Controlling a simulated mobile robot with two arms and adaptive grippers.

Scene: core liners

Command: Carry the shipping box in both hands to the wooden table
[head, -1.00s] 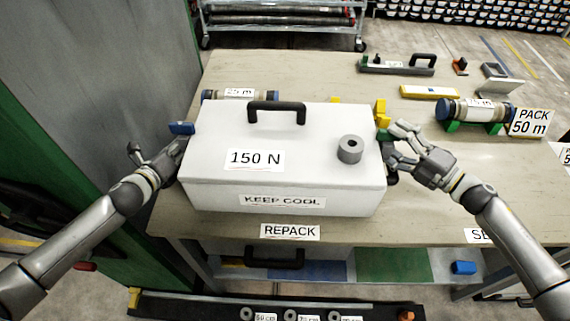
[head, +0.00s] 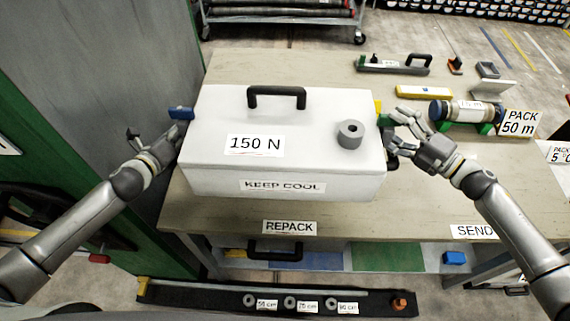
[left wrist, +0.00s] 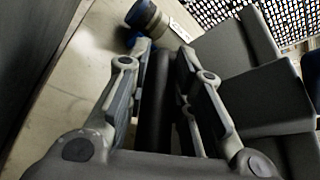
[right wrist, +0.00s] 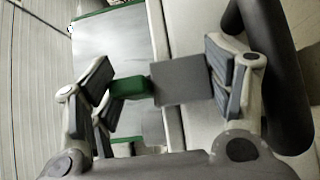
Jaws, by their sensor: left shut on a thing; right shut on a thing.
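The white shipping box (head: 220,170), labelled "150 N" and "KEEP COOL", is level over the front left part of the light wooden-topped table (head: 420,190). I cannot tell whether its bottom touches the top.
A core liner on green supports (head: 462,112), a yellow bar (head: 424,92), a tool with a black handle (head: 393,66) and small parts stand at the table's right and back. A tall grey panel (head: 100,80) borders the left. A dark tray (head: 220,296) lies low in front.

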